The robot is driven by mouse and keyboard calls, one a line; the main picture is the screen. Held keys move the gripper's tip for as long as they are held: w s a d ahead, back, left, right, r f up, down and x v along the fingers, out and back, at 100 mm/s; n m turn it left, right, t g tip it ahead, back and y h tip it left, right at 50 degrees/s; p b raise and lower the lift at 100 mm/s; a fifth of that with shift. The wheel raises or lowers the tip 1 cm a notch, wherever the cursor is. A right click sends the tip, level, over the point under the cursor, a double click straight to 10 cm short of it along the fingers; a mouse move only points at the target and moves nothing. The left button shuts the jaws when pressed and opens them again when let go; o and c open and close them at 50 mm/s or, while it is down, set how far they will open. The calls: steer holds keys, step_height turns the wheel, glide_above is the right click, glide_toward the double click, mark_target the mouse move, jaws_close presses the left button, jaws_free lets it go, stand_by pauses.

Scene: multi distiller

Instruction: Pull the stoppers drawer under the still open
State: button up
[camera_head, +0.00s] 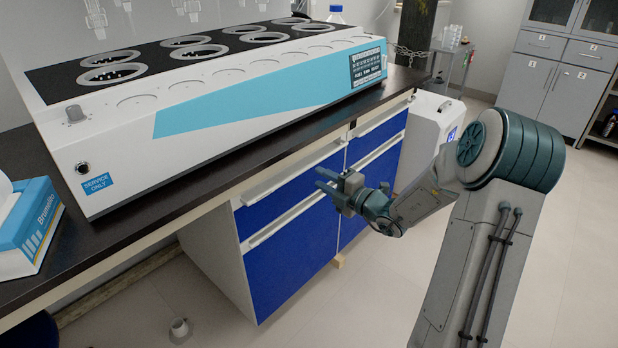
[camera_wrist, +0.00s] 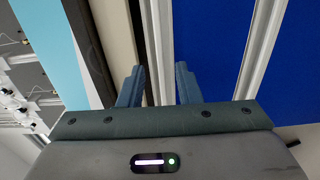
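The still (camera_head: 250,85) is a long white and turquoise unit on the dark bench. Beneath it is a white cabinet with blue drawer fronts and long white handle strips. The upper-left drawer (camera_head: 272,208) looks shut; no label tells me which drawer holds stoppers. My gripper (camera_head: 320,178) is open in front of this left cabinet, near its upper front. In the wrist view my two fingers (camera_wrist: 160,68) are apart, with a white strip of the cabinet front seen between them. A blue front (camera_wrist: 208,45) lies to their right. I cannot tell whether the fingers touch a handle.
A blue and white box (camera_head: 28,228) stands on the bench at left. A white wheeled unit (camera_head: 425,130) stands beyond the cabinets. A small white object (camera_head: 180,328) lies on the floor. The floor before the drawers is clear except for my arm.

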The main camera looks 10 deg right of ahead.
mark_target(306, 170)
steer(key=b+x, duration=0.1)
steer(key=x, duration=0.4)
steer(key=shift+w+a, duration=0.2)
steer(key=shift+w, duration=0.1)
jaws_close()
